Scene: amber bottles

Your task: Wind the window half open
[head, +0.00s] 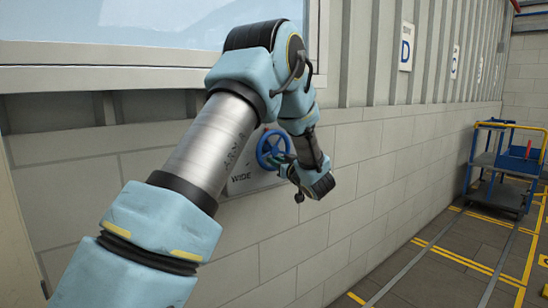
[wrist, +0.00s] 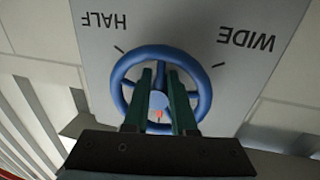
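The blue handwheel (head: 271,149) is on the wall below the window (head: 150,22), on a grey plate (head: 240,184) lettered WIDE. The wrist view shows the wheel (wrist: 119,76) upside down, with HALF at left, WIDE at right and a tick by each word. A small red mark (wrist: 159,114) shows low on the wheel's middle. My gripper (wrist: 156,68) reaches over the wheel, its two green fingers apart with the blue hub showing between them. Whether they touch a spoke or the rim is unclear. In the head view my gripper (head: 284,160) is at the wheel's right side.
The white window frame (head: 100,79) runs above the wheel. Signs, one marked D (head: 406,47), hang on the wall to the right. A blue and yellow cart (head: 500,190) stands at far right. The yellow-lined floor (head: 440,265) before it is clear.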

